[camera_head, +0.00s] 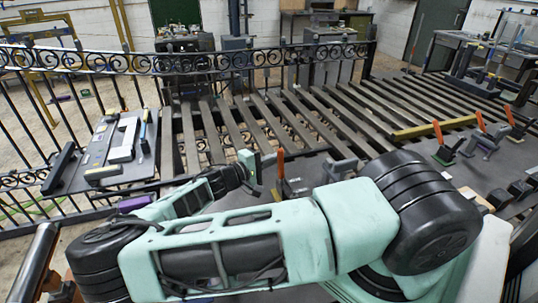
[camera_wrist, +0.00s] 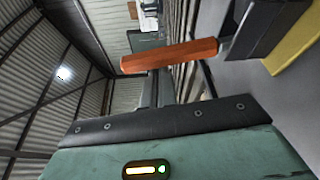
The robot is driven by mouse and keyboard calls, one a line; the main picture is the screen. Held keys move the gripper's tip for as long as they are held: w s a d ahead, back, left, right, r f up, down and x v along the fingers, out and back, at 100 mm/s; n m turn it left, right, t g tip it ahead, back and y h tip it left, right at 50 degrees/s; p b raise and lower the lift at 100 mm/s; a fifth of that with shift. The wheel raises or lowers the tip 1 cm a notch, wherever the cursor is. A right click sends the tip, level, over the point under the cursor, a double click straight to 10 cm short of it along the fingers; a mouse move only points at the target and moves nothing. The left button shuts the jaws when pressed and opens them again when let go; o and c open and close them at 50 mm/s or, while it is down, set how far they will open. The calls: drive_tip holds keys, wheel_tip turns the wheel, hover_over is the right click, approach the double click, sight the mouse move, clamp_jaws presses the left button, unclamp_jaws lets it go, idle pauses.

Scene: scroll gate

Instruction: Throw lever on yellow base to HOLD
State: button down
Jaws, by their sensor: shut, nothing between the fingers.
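A lever with an orange handle (camera_wrist: 170,56) crosses the upper middle of the wrist view. Its dark arm (camera_wrist: 262,28) runs toward a yellow base (camera_wrist: 300,45) at the right edge, which is only partly in view. In the head view, an orange lever handle (camera_head: 281,164) stands upright right beside my gripper (camera_head: 258,165); that lever's base is mostly hidden by my arm. My gripper is shut and empty. I cannot tell whether it touches the lever. No HOLD marking is readable.
More orange-handled levers stand at the right, one on a green base (camera_head: 443,155). A yellow bar (camera_head: 433,127) lies near them. A black scrolled fence (camera_head: 200,62) runs behind, with dark slats (camera_head: 290,120) beyond my gripper. A dark board with tools (camera_head: 85,158) is at left.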

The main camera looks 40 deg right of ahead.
drive_tip(key=s+m+b, duration=0.1)
drive_tip(key=b, duration=0.1)
drive_tip(key=a+m+h+b, duration=0.1)
drive_tip(key=shift+s+b, duration=0.35)
drive_tip(key=shift+b, duration=0.05)
drive_tip(key=shift+s+a+r, duration=0.1)
drive_tip(key=shift+s+a, duration=0.1)
drive_tip(key=shift+s, duration=0.3)
drive_tip(key=shift+s+a+r, duration=0.1)
drive_tip(key=shift+s+a, duration=0.05)
drive_tip(key=shift+s, duration=0.3)
